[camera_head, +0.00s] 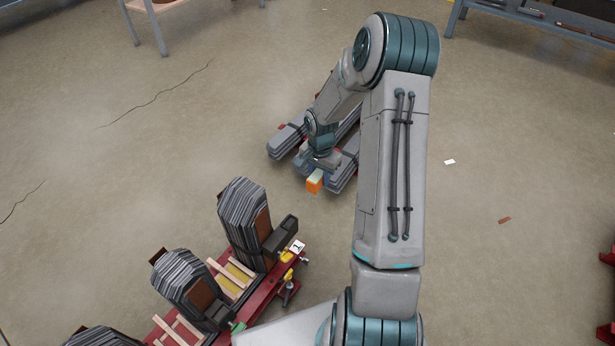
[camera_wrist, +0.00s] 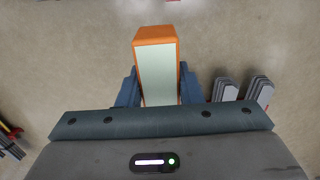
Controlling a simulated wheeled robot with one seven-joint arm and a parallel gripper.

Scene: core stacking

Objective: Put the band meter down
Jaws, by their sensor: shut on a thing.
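The band meter is probably the small orange block with a pale green face (camera_wrist: 157,72); in the wrist view it sits between the two blue fingers of my gripper (camera_wrist: 157,92). My gripper is shut on it, and its orange end sticks out past the fingers. In the head view the orange meter (camera_head: 314,183) shows at the end of my arm, in front of grey stacked pieces. My gripper (camera_head: 317,170) is partly hidden there by my own wrist. I cannot tell whether the meter touches anything below it.
Grey stacked pieces (camera_head: 287,140) lie around my gripper. A red frame (camera_head: 262,296) with tall laminated grey stacks (camera_head: 243,215) stands at the lower left. Shelves or tables (camera_head: 540,18) stand at the far edge. The concrete floor (camera_head: 130,150) at the left is mostly clear.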

